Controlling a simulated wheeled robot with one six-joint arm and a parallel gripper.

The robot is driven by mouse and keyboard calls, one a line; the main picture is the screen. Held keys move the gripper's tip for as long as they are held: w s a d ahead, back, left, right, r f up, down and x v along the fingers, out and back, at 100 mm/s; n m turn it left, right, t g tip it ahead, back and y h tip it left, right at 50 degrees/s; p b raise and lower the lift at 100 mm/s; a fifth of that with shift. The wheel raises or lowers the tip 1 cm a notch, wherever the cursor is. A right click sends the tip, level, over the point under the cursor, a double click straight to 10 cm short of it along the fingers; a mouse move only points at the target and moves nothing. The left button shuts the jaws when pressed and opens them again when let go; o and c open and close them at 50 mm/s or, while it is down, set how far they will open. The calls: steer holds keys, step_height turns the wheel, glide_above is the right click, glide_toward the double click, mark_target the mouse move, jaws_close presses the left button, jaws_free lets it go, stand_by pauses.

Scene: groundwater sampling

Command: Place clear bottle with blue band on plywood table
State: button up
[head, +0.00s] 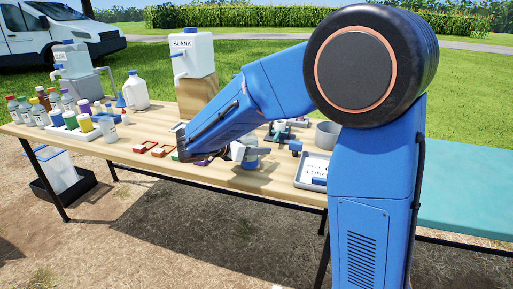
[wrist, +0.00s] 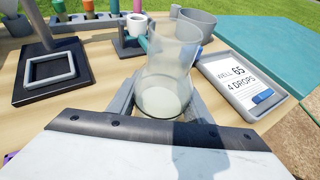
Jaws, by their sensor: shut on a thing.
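A clear vessel (wrist: 170,75) stands between my gripper's fingers (wrist: 163,103) in the wrist view, and the gripper is shut on it. I take it for the clear bottle; its blue band does not show clearly there. In the head view my gripper (head: 238,152) is over the plywood table (head: 210,178), right of the coloured pieces, and the arm hides much of the held bottle. I cannot tell whether its base touches the wood.
A grey tray with a "WELL 65, 4 DROPS" card (wrist: 235,80) lies to the right. A grey cup (head: 327,135) stands behind it. A dark stand with a square frame (wrist: 50,70) is at left. Several bottles and two BLANK jugs (head: 191,50) occupy the table's left and back.

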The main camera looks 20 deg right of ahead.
steer(key=o, duration=1.2)
steer(key=shift+f, duration=0.1)
steer(key=shift+s+a+r, duration=0.1)
steer(key=shift+a+r, duration=0.15)
steer(key=shift+a, duration=0.05)
steer(key=v, duration=1.1)
steer(key=shift+s+a, duration=0.1)
steer(key=shift+a, duration=0.1)
